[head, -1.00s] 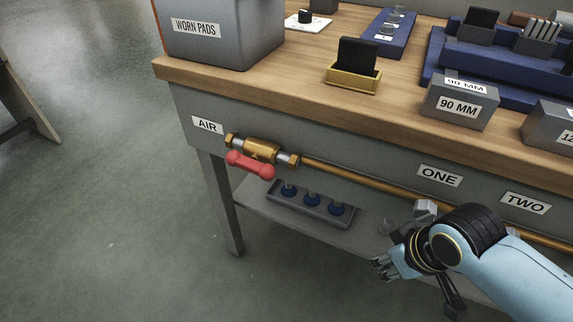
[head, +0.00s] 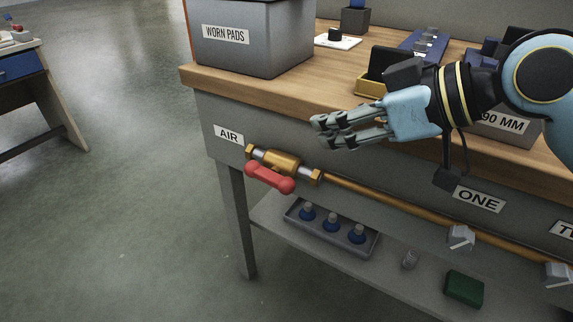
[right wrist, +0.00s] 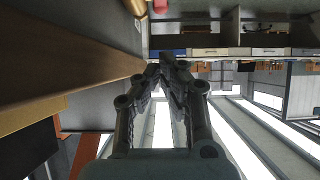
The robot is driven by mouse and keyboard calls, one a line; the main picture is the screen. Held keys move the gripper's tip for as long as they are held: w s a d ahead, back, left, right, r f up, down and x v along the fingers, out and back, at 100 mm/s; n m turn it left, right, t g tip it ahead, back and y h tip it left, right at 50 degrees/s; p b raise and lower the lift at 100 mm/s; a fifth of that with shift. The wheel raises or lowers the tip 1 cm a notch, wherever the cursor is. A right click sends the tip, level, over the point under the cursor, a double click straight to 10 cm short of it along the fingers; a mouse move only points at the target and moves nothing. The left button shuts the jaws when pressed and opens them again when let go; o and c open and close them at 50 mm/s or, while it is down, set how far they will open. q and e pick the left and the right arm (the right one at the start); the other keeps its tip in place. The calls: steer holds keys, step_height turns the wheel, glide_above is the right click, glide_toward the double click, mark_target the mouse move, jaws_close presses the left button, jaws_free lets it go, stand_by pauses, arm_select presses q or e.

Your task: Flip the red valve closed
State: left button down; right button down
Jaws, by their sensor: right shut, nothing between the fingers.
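The red valve handle (head: 268,178) sits on a brass valve body (head: 281,162) below the AIR label (head: 228,135), on the bench's front. The handle lies roughly along the pipe, just in front of and below the body. In the right wrist view, small parts of the red handle (right wrist: 160,5) and the brass valve (right wrist: 136,7) show at the top edge. My right gripper (head: 319,131) is shut and empty, pointing left, above and to the right of the valve and apart from it. Its fingertips (right wrist: 164,64) meet in the right wrist view. My left gripper is out of view.
A copper pipe (head: 400,206) runs right from the valve past the ONE label (head: 479,199). The wooden bench top (head: 300,88) holds a grey WORN PADS bin (head: 255,50). A lower shelf (head: 410,285) carries a grey tray (head: 328,238) and a green block (head: 464,288).

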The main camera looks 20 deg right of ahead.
mark_target(287, 179)
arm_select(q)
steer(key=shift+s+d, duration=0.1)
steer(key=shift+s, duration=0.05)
arm_select(e)
steer(key=shift+w+f, duration=0.1)
